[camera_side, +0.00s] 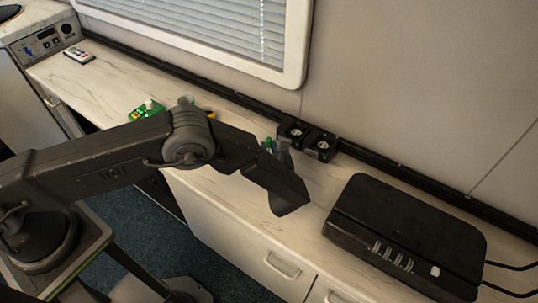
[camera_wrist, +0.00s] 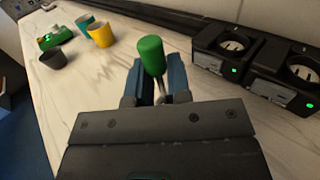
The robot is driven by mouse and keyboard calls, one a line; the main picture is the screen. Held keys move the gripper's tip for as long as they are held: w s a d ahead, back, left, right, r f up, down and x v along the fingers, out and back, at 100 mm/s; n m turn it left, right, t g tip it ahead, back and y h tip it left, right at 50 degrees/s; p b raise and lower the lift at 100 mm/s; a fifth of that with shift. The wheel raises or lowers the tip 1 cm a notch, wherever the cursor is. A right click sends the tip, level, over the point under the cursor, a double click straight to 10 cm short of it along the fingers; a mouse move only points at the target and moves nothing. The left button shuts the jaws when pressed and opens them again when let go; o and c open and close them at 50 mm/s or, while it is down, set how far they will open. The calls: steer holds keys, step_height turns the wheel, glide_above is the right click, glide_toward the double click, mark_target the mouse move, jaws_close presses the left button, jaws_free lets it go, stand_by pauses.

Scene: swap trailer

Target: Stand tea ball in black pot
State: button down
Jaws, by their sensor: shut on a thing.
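My gripper (camera_wrist: 157,80) is shut on the tea ball, with a blue finger on either side of its thin metal stem. The tea ball's green cylindrical end (camera_wrist: 151,54) sticks up past the fingertips; its other end is hidden by the gripper. In the side view my gripper (camera_side: 279,150) is over the right part of the counter, with a bit of green (camera_side: 268,144) showing at the fingers. The black pot (camera_wrist: 53,58) is a small dark cup at the left of the wrist view, well apart from my gripper. My arm seems to hide it in the side view.
A yellow pot (camera_wrist: 100,34) and a teal pot (camera_wrist: 85,22) stand behind the black pot. A green device (camera_wrist: 54,38) lies beside them. Black socket units (camera_side: 306,140) are close to my gripper along the wall rail. A large black box (camera_side: 405,235) sits at the right.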

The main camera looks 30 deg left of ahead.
steer(key=s+a+r, duration=0.2)
steer(key=a+r, duration=0.5)
steer(key=a, duration=0.3)
steer(key=s+a+r+n+g+y, duration=0.15)
steer(key=s+a, duration=0.35)
steer(key=a, duration=0.5)
steer(key=s+a+n+g+y, duration=0.15)
steer(key=s+a, duration=0.35)
steer(key=a, duration=0.6)
steer(key=s+a+n+g+y, duration=0.1)
steer(key=s+a+g, duration=0.3)
steer(key=a, duration=0.6)
steer(key=shift+t, duration=0.7)
steer(key=shift+w+d+f, duration=1.1)
steer(key=shift+w+f, duration=0.25)
steer(key=shift+f, duration=0.4)
steer(key=shift+w+d+f, duration=1.1)
steer(key=shift+w+f, duration=0.2)
steer(key=shift+f, duration=0.5)
steer(key=shift+w+d+f, duration=1.1)
steer(key=shift+w+f, duration=0.25)
steer(key=shift+f, duration=0.4)
steer(key=shift+f, duration=0.2)
steer(key=c, duration=1.1)
jaws_free()
